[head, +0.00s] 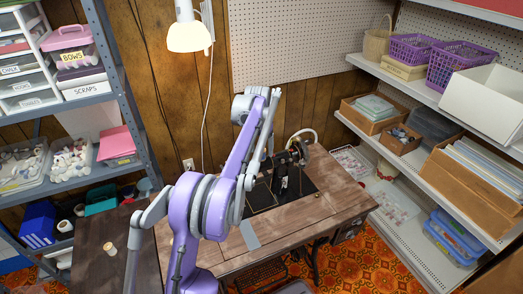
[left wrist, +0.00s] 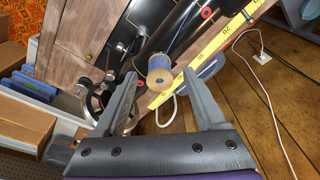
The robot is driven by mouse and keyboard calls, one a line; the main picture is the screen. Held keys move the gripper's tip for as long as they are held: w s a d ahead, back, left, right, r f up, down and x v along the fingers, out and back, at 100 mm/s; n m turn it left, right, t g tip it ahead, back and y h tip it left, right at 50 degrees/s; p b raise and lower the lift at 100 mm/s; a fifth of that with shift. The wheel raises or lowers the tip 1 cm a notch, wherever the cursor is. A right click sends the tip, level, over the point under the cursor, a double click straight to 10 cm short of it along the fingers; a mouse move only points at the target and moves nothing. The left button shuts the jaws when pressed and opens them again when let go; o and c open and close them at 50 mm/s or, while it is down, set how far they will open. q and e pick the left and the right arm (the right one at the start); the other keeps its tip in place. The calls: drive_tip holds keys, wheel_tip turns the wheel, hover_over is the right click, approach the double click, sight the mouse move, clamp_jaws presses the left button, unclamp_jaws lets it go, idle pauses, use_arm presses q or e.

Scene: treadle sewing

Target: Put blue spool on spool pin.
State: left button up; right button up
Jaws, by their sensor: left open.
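The blue spool (left wrist: 159,66), with blue thread and a tan end facing the camera, shows in the left wrist view at the top of the black sewing machine (left wrist: 190,22). A spool pin is not clear there, so I cannot tell whether one runs through the spool. My left gripper (left wrist: 160,78) is open, its fingers on either side of the spool's near end, with visible gaps and no clear contact. In the head view the sewing machine (head: 283,182) is partly hidden by my purple arm, and I cannot make out the blue spool. My right gripper is not in view.
The machine sits in a wooden sewing table (head: 320,212). A yellow measuring tape (left wrist: 215,45) runs beside the spool in the wrist view. A pale spool (head: 108,247) stands on the dark side table (head: 95,270). Loaded shelves stand left and right; a lamp (head: 188,37) hangs behind.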

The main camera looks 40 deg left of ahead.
use_arm(q)
wheel_tip(320, 180, up, 10)
drive_tip(key=s, duration=0.1)
drive_tip(key=shift+s+d+p, duration=0.2)
drive_tip(key=shift+d+p, duration=0.05)
drive_tip(key=shift+p, duration=0.15)
drive_tip(key=shift+f, duration=0.15)
